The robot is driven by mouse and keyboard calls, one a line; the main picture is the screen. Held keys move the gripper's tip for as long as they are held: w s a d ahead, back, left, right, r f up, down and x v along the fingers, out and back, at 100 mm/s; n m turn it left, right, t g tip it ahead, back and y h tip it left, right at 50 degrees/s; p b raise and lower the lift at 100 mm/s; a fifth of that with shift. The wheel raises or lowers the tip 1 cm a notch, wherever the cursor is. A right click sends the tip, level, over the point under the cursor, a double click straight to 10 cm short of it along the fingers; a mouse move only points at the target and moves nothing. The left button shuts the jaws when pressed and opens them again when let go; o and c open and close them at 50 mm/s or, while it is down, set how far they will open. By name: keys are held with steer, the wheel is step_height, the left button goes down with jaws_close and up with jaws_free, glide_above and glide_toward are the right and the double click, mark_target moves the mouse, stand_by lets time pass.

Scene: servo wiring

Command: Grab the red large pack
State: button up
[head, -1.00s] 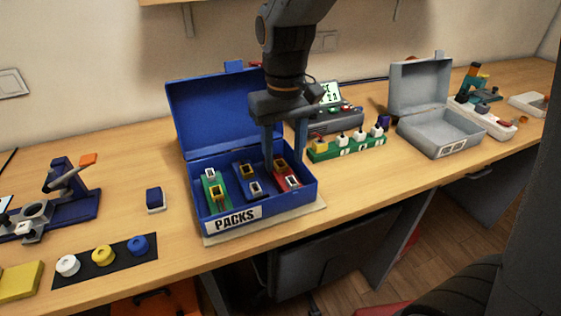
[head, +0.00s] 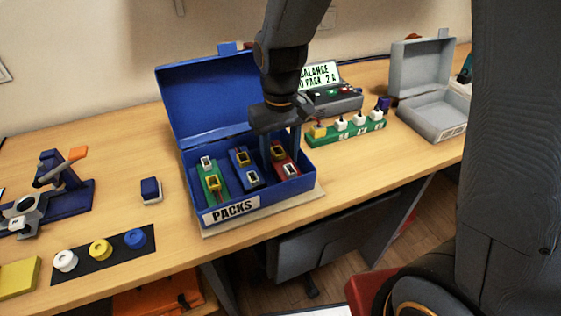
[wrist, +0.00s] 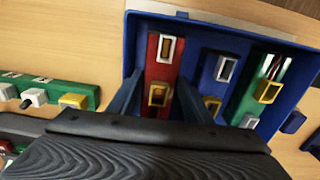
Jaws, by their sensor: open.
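The red large pack (head: 283,164) stands in the right part of the open blue box (head: 262,202) labelled PACKS. It carries a yellow-framed and a white-framed connector. My gripper (head: 281,152) is open, pointing down over the box, with its fingers at either side of the red pack. In the wrist view the red pack (wrist: 164,63) lies between the two blue fingers, and my gripper (wrist: 160,97) shows a gap to it on each side. The pack's near end is partly hidden by the gripper body there.
A blue pack (head: 246,172) and a green pack (head: 212,182) sit left of the red one in the same box. The raised blue lid (head: 205,100) stands behind. A green connector strip (head: 345,133) and a grey case (head: 433,118) are to the right.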

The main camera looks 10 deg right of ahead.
steer(key=shift+f, duration=0.15)
steer(key=c, duration=1)
jaws_close()
